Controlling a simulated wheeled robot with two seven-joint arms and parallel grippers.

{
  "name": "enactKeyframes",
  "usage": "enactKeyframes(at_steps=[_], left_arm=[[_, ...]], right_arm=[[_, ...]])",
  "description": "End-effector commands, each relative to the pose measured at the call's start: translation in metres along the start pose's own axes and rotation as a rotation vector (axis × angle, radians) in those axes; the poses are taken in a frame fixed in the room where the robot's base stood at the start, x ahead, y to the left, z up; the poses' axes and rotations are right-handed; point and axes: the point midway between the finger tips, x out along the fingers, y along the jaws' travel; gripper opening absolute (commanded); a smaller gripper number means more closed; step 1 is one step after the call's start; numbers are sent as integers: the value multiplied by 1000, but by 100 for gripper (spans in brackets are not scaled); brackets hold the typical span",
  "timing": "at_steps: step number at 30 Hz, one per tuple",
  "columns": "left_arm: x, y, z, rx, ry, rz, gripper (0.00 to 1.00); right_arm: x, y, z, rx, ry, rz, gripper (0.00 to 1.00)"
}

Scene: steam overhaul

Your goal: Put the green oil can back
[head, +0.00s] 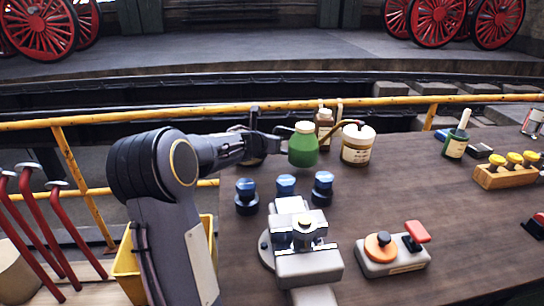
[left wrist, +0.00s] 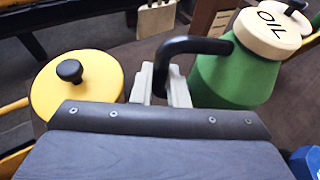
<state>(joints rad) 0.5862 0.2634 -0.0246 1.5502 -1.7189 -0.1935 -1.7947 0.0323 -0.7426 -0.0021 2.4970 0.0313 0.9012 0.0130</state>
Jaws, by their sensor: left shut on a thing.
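The green oil can (head: 303,150) has a cream lid and is near the back left edge of the dark wooden bench (head: 440,230). My left gripper (head: 277,142) reaches it from the left and is shut on its black handle. In the left wrist view, the fingers of the left gripper (left wrist: 166,88) close around the handle, and the green can (left wrist: 235,75) shows "OIL" on its lid. The can looks about upright; I cannot tell whether its base touches the bench. My right gripper is not in view.
A cream pot (head: 357,146) and a tan container (head: 324,122) stand close by the can. Blue-topped pieces (head: 286,185) and a metal vise (head: 305,245) are in front. A yellow-lidded container (left wrist: 85,88) is beside the gripper. A yellow rail (head: 210,115) runs behind.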

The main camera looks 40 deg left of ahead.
Motion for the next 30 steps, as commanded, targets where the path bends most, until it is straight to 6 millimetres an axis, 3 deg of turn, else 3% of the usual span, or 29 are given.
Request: enactKeyframes(at_steps=[7,12,25,26,30], left_arm=[[13,9,-9,-4,-3,1,0],[24,9,-36,-4,-4,0,0],[26,9,-39,-2,-4,-1,0],[26,9,-39,0,-1,0,18],[25,9,-39,-1,-1,0,35]], right_arm=[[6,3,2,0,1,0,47],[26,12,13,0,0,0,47],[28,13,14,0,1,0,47],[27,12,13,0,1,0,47],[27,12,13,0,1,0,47]])
